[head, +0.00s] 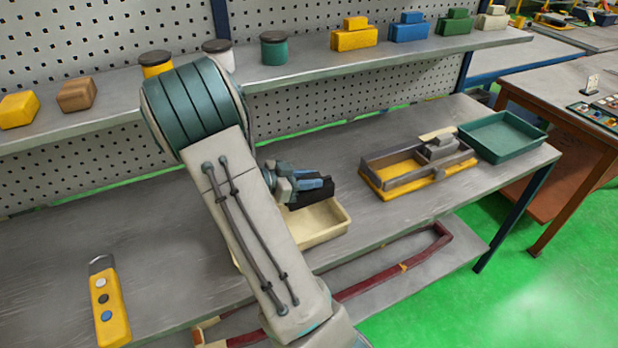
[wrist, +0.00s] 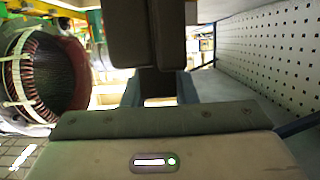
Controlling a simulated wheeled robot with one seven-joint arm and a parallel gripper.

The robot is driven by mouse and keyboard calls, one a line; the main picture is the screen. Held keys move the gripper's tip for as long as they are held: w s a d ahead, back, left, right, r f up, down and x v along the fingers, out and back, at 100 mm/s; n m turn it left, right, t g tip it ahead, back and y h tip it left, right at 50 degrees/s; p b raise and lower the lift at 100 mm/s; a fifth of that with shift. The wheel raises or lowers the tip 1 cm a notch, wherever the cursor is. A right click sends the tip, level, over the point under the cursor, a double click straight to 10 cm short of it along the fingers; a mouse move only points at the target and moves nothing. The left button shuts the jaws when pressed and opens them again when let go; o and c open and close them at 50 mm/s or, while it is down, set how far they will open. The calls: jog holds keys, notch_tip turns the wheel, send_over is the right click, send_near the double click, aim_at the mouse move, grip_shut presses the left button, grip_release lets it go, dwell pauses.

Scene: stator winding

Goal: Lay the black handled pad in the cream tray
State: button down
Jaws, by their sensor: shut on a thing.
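My gripper (head: 318,184) is shut on the black handled pad (head: 316,197) and holds it over the back part of the cream tray (head: 338,232). The tray lies on the grey bench, and my arm hides its left part. In the wrist view the pad (wrist: 130,35) is a dark block filling the top middle, with its narrower handle between the fingers of my gripper (wrist: 159,88). A gap between the pad and the tray floor cannot be judged clearly.
A yellow fixture with grey rails (head: 415,168) stands right of the tray, with a green tray (head: 502,136) beyond it. A yellow handheld control (head: 108,305) lies at the left. A shelf (head: 290,78) with several coloured blocks and pots runs behind the bench.

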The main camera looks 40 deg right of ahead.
jog(key=shift+f, duration=0.25)
jog(key=shift+f, duration=0.3)
jog(key=c, duration=1.2)
grip_release()
jog(key=shift+o, duration=0.2)
jog(key=shift+r, duration=0.35)
jog(key=b+v, duration=0.1)
jog(key=v, duration=1.1)
jog(key=shift+r, duration=0.3)
